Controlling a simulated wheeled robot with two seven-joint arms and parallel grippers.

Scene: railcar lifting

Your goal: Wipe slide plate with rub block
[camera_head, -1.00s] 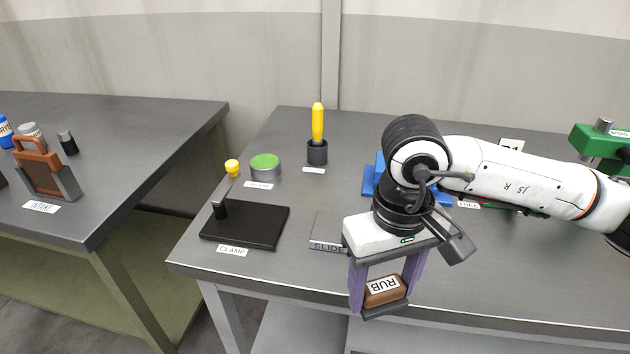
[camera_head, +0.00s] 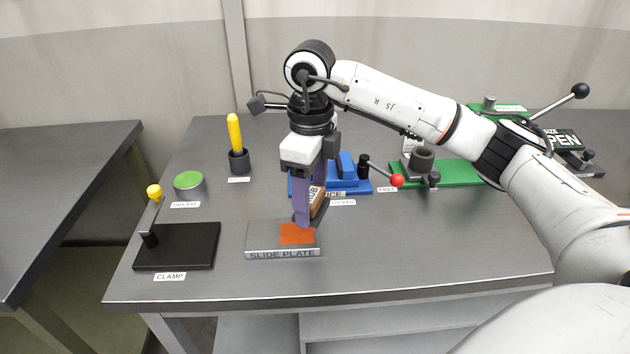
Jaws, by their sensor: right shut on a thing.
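The slide plate (camera_head: 262,242) is a flat grey metal slab with a "SLIDE PLATE" label on its front edge. An orange-brown patch (camera_head: 296,234) covers the right part of its top. My right gripper (camera_head: 309,213) has purple fingers pointing down just above the patch. It is shut on the brown rub block (camera_head: 317,203), which is tilted and partly hidden by a finger. I cannot tell whether the block or fingertips touch the plate. My left gripper is not in view.
A black clamp base (camera_head: 190,250) with a yellow-knobbed lever stands left of the plate. Behind are a green-topped grease tin (camera_head: 188,183), a yellow-handled tool (camera_head: 235,135) in a holder and a blue fixture (camera_head: 349,175). A green fixture (camera_head: 455,172) stands right. The table's front right is clear.

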